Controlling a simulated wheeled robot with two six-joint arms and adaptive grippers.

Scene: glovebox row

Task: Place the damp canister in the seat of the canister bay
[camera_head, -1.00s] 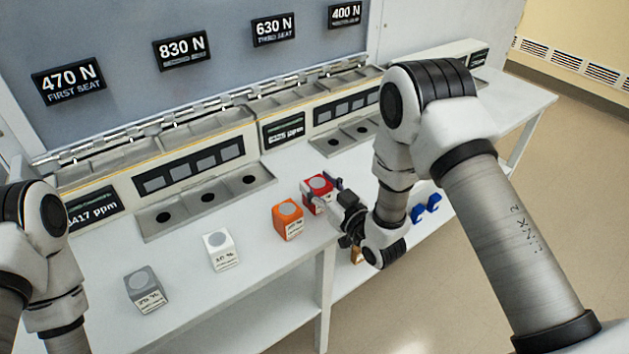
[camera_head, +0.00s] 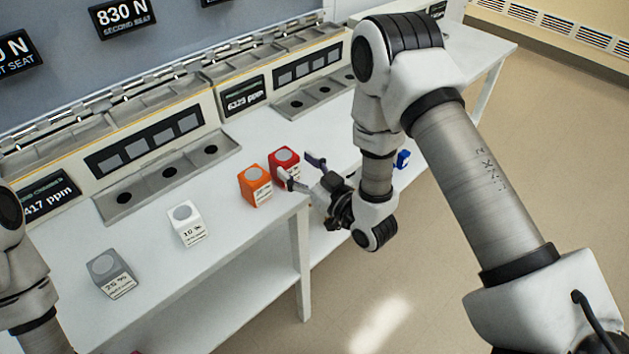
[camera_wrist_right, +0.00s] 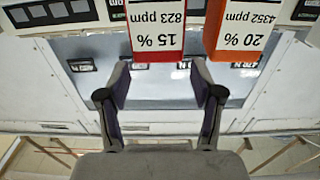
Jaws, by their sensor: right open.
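Canisters stand in a row on the white bench: grey (camera_head: 110,274), white (camera_head: 186,223), orange (camera_head: 255,186) and red (camera_head: 284,166). In the wrist view, which is upside down, the red canister (camera_wrist_right: 157,28) reads 15 %, 823 ppm, and the orange one (camera_wrist_right: 237,30) 20 %, 4352 ppm. I cannot tell which canister is the damp one. My right gripper (camera_head: 297,170) is open and empty, its fingertips just in front of the red canister. The near bay (camera_head: 125,197) and the far bay (camera_head: 318,95) have trays with dark round seats. My left gripper is out of view.
The near bay's display (camera_head: 45,196) ends in 417 ppm; the far one (camera_head: 244,96) seems to read 6325 ppm. A blue object (camera_head: 402,160) shows beside my right arm. The bench's front edge runs close to the canisters. Bench top between canisters and trays is clear.

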